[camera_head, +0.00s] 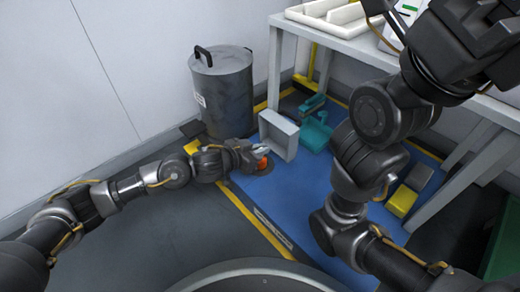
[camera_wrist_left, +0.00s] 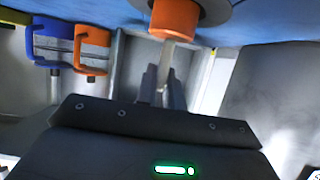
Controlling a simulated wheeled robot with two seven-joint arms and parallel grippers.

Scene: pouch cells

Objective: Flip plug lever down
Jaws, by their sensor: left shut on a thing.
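My left gripper (camera_head: 262,154) is low over the blue floor mat, at the front of an open grey box (camera_head: 281,136). An orange piece (camera_head: 262,163) shows at its fingertips. In the left wrist view, a round orange piece (camera_wrist_left: 175,17) with a pale metal stem (camera_wrist_left: 168,55) stands at the dark fingers (camera_wrist_left: 163,88). The fingers are shut on this part, which looks like the plug lever. The exact grip is partly hidden. A blue lever-like part (camera_wrist_left: 48,45) and an orange one (camera_wrist_left: 92,45) are at the left. My right gripper's fingers are out of frame.
A grey lidded bin (camera_head: 222,95) stands behind my left arm. Teal tools (camera_head: 316,132) lie right of the grey box. A white table (camera_head: 345,45) with trays is at the upper right, and a yellow block (camera_head: 401,201) lies under it. My right arm crosses the right side.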

